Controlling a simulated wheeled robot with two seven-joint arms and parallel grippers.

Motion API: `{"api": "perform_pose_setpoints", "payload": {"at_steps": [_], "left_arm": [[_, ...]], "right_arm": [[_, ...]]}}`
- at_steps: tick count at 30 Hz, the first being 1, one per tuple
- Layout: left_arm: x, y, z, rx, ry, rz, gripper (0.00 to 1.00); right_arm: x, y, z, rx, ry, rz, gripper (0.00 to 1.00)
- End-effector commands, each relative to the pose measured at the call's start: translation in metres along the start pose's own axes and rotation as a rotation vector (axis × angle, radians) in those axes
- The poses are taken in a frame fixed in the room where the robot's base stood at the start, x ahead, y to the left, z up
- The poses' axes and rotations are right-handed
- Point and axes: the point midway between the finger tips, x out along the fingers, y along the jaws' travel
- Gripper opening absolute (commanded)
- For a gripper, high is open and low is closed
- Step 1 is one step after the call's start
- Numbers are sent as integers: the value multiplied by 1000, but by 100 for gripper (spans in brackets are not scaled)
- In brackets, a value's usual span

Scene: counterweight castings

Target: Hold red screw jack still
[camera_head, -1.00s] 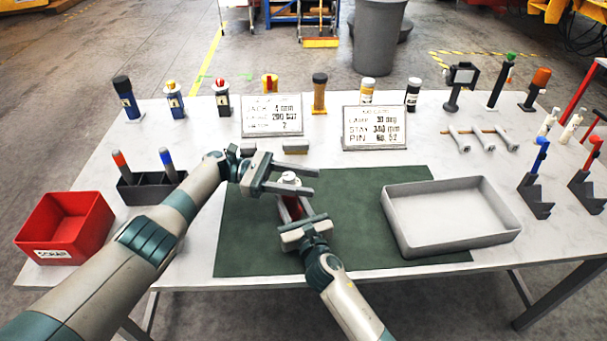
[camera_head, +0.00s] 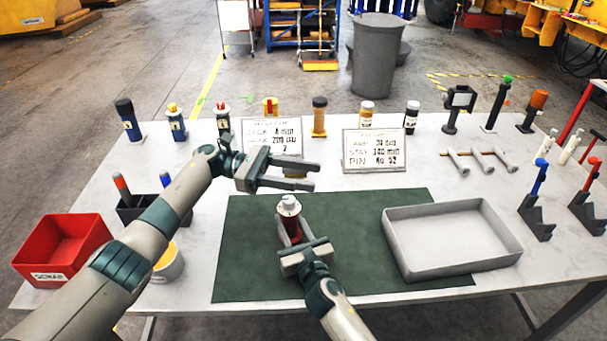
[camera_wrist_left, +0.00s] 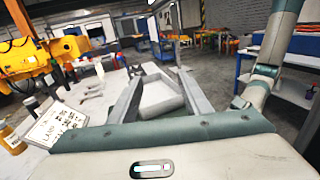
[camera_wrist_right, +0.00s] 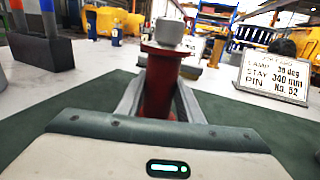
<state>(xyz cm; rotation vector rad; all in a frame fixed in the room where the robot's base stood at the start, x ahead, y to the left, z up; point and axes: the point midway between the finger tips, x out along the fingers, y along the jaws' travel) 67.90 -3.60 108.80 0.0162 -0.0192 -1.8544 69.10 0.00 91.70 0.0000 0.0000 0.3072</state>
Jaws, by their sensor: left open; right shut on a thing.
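The red screw jack (camera_head: 291,219) stands upright on the green mat (camera_head: 350,236), with a light grey cap on top. My right gripper (camera_head: 295,247) is shut on its red body from the near side. In the right wrist view the jack (camera_wrist_right: 161,86) rises between the two fingers, its grey cap and reddish collar above them. My left gripper (camera_head: 314,177) is open and empty, above and behind the jack, apart from it. In the left wrist view its fingers (camera_wrist_left: 158,85) are spread with nothing between them.
A grey tray (camera_head: 398,240) lies to the right, partly on the mat. A red scrap bin (camera_head: 66,278) and a pot (camera_head: 168,268) stand at the left, near my left arm. Two placards (camera_head: 374,150) and several cylinders line the back. Wedge stands (camera_head: 537,217) stand at right.

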Motion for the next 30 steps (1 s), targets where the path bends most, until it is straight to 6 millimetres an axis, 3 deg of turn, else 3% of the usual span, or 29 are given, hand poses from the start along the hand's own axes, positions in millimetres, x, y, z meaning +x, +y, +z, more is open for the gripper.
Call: {"api": "perform_pose_setpoints", "payload": {"at_steps": [13, 20, 25, 30], "left_arm": [[-1, 0, 1, -1, 1, 3, 44], [-10, -4, -15, -17, 34, 56, 44], [-32, -8, -39, -40, 96, 168, 44], [-72, -14, -67, -62, 178, 354, 44]], "right_arm": [[0, 0, 0, 0, 0, -1, 0], [0, 0, 0, 0, 1, -1, 0], [0, 0, 0, 0, 1, -1, 0], [0, -1, 0, 0, 1, -1, 0]]}}
